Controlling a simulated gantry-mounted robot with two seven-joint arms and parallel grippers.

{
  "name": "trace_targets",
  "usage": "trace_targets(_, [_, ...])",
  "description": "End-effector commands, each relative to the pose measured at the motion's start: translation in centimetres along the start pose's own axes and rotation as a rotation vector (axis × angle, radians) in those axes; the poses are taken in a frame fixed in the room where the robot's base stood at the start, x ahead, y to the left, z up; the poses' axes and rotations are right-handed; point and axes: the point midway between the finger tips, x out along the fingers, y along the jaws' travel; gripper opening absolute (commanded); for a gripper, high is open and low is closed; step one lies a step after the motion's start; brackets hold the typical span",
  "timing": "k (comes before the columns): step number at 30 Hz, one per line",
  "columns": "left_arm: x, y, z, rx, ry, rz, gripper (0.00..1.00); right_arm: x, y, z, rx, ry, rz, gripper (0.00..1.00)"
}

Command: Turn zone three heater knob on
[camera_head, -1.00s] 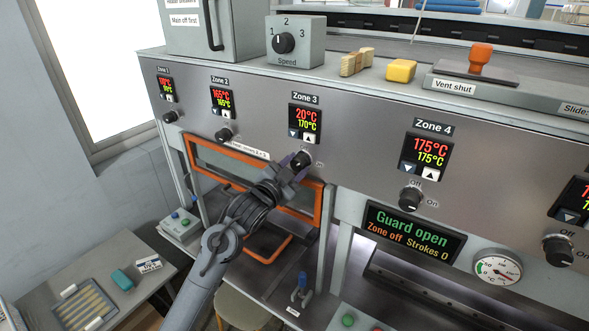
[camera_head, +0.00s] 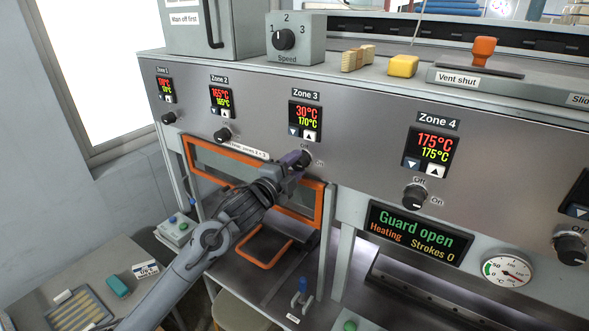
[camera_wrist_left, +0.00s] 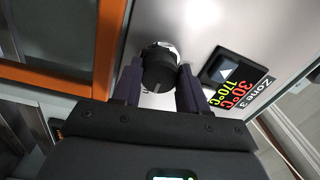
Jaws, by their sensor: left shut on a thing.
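The zone three heater knob is a black round knob (camera_wrist_left: 158,70) under the Zone 3 display. In the head view my left gripper (camera_head: 299,161) covers most of it. In the left wrist view the two fingers of my left gripper (camera_wrist_left: 160,84) stand on either side of the knob, shut on it. The Zone 3 display (camera_head: 306,121) reads 30°C in red over 170°C in yellow-green; it also shows in the left wrist view (camera_wrist_left: 237,82). The status screen (camera_head: 415,234) reads "Guard open", "Heating", "Strokes 0". My right gripper is not in view.
The Zone 2 knob (camera_head: 223,135) and Zone 4 knob (camera_head: 414,197) sit on the same panel. An orange-framed guard (camera_head: 318,208) is below and left of my gripper. A speed dial box (camera_head: 295,40) and yellow block (camera_head: 403,66) stand on top.

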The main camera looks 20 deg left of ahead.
Motion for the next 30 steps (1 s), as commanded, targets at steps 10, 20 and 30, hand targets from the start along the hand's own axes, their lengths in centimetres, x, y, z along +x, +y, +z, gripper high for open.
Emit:
trace_targets(10, [0.02, 0.22, -0.03, 0.042, 0.002, 0.005, 0.12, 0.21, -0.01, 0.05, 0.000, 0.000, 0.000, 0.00])
trace_targets(20, [0.02, 0.24, -0.04, 0.042, 0.002, 0.005, 0.52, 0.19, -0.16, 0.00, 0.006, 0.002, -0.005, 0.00])
trace_targets(30, [0.01, 0.08, -0.02, 0.040, 0.002, 0.002, 0.68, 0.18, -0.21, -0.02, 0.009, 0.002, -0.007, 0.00])
